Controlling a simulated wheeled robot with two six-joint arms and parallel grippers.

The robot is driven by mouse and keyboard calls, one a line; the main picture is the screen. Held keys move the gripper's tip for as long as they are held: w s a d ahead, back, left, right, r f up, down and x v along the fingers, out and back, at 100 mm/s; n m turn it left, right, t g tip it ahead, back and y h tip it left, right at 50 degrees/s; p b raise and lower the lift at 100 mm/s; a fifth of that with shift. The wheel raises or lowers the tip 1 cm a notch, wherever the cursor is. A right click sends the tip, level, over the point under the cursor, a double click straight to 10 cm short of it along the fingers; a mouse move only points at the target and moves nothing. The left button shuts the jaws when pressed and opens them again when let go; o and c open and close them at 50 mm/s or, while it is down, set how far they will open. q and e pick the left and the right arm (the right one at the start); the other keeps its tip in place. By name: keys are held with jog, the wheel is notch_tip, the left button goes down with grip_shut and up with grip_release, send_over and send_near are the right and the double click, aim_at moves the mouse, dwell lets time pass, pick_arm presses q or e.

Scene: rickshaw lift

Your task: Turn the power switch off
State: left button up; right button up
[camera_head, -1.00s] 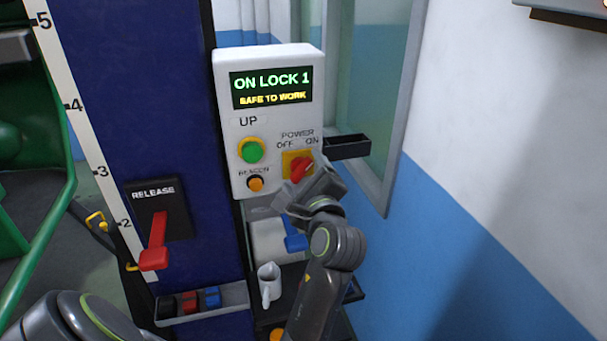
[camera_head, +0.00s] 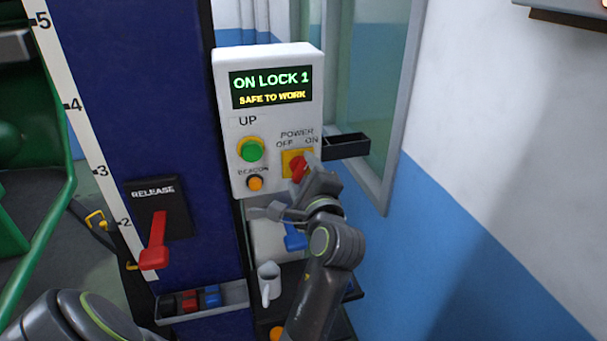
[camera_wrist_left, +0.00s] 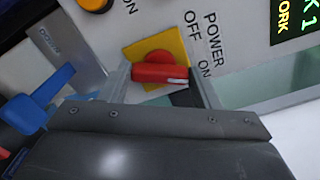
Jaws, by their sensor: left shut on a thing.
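The power switch is a red rotary knob (camera_head: 298,168) on a yellow square, low on the right of the white control box (camera_head: 222,130). The display (camera_head: 271,86) reads "ON LOCK 1, SAFE TO WORK". My right gripper is not in view.
A green UP button (camera_head: 252,151) and an orange beacon button (camera_head: 255,184) sit left of the switch. A small black tray (camera_head: 346,146) juts out at its right. A red release lever (camera_head: 156,240) is on the blue column.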

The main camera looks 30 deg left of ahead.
pick_arm(q)
jog(key=n, duration=0.2)
jog(key=shift+n, duration=0.4)
jog(key=n+b, duration=0.1)
jog(key=n, duration=0.2)
jog(key=shift+f+n, duration=0.1)
jog(key=shift+n, duration=0.2)
jog(key=n+b, duration=0.1)
jog(key=n, duration=0.3)
jog(key=shift+n+b, duration=0.65)
jog(key=shift+n, duration=1.05)
jog(key=o, duration=1)
